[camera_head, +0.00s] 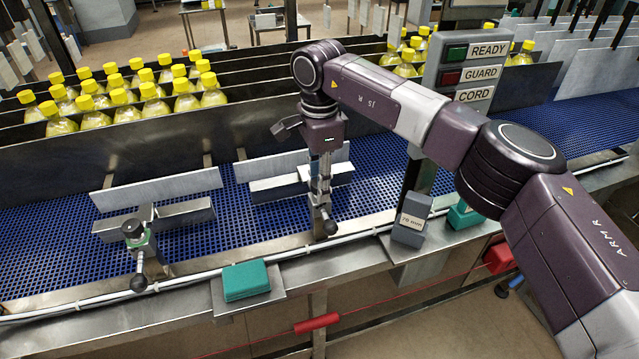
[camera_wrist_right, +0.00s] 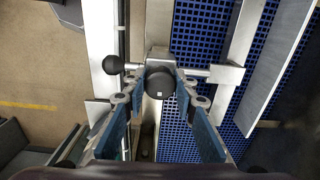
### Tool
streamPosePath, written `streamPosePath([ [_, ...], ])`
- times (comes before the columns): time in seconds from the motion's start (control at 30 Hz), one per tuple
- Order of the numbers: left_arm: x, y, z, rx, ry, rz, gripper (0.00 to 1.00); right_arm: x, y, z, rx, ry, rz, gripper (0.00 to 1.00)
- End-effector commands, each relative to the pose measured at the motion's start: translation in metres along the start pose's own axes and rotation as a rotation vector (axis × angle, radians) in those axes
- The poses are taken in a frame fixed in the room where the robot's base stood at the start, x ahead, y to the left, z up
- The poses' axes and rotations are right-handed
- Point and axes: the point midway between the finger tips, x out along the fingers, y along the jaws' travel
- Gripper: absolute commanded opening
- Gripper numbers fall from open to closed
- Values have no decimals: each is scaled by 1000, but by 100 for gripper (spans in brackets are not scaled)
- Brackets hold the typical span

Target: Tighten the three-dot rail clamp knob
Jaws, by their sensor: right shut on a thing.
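My right gripper (camera_head: 319,178) points down over the right-hand rail clamp at the belt's front edge. In the right wrist view its blue-padded fingers (camera_wrist_right: 160,100) are shut on a dark round knob (camera_wrist_right: 160,80), one on each side. One small white mark shows on the knob's top; I cannot make out three dots. A black ball-ended handle (camera_wrist_right: 113,65) sticks out beside it, and its ball also shows in the head view (camera_head: 329,228). Another clamp knob (camera_head: 133,229), black with a green band, stands free at the left. My left gripper is not in view.
A blue mesh conveyor (camera_head: 60,240) runs behind the clamps, with metal guide plates (camera_head: 160,188) above it. Yellow-capped bottles (camera_head: 150,90) stand in lanes behind. A teal box (camera_head: 246,280), a grey labelled block (camera_head: 411,218) and a READY/GUARD/CORD panel (camera_head: 470,65) are nearby.

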Motion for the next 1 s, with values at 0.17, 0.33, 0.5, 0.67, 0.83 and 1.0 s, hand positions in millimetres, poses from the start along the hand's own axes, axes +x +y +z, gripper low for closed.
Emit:
streamPosePath([
  [0.17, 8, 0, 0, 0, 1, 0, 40, 1, -1, 0, 79, 0, -3, 2],
  [0.33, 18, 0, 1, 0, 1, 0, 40, 2, -1, 0, 208, 0, -3, 2],
  [0.5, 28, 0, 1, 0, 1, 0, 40, 1, -1, 0, 366, 0, -3, 2],
  [0.67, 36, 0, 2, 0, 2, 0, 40, 0, -1, 0, 519, 0, -5, 2],
  [0.83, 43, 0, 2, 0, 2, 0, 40, 0, -1, 0, 680, -1, -4, 2],
  [1.0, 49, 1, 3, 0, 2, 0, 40, 0, -2, 0, 842, -2, -6, 2],
])
